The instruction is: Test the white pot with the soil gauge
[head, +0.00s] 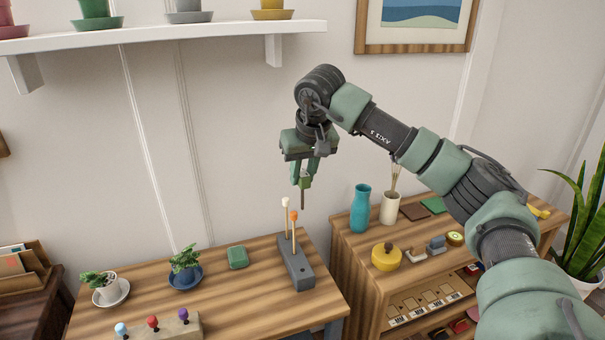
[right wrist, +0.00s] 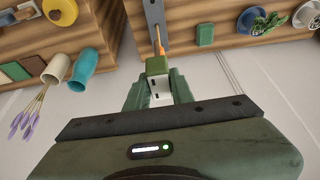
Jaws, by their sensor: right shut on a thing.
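My right gripper (head: 304,176) is shut on a soil gauge (head: 304,184) with a green head and a thin brown probe pointing down. It holds the gauge in the air above the grey stand (head: 296,268). The stand carries an orange-topped stick (head: 294,217) and a white-topped stick (head: 285,203). In the right wrist view the gauge's green head (right wrist: 157,65) sits between the fingers (right wrist: 158,88). The white pot (head: 110,294) holds a small plant on a white saucer at the table's left, well away from the gauge; it also shows in the right wrist view (right wrist: 306,14). My left gripper is not in view.
A blue pot (head: 186,273) and a green box (head: 238,257) lie between the white pot and the stand. A block with coloured knobs (head: 160,329) is at the front. The right cabinet holds a teal vase (head: 360,210) and a yellow round thing (head: 386,258).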

